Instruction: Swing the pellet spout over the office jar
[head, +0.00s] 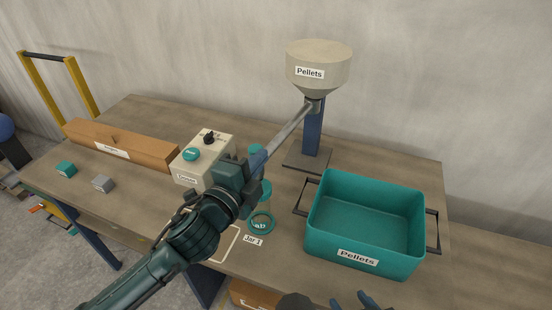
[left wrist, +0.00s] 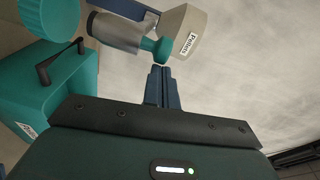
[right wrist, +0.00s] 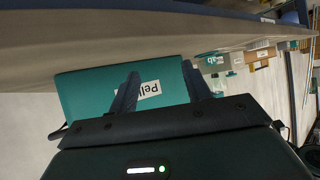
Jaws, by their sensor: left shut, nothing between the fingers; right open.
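The cream hopper labelled Pellets (head: 318,68) stands on a blue post. Its grey spout (head: 289,133) slants down left toward my left gripper (head: 262,158), which hides part of the lower end. In the left wrist view, the left fingers (left wrist: 160,72) are shut and empty, with tips close to a teal spool-shaped knob (left wrist: 156,48) beside a grey tube (left wrist: 112,32); contact is unclear. My right gripper (head: 357,299) is open, low at the front.
A teal tub labelled Pellets (head: 357,258) with black handles stands right of the jar. A cream control box (head: 203,160) and a long brown box (head: 120,143) are on the left. Small teal (head: 66,169) and grey (head: 103,184) blocks lie at the left front.

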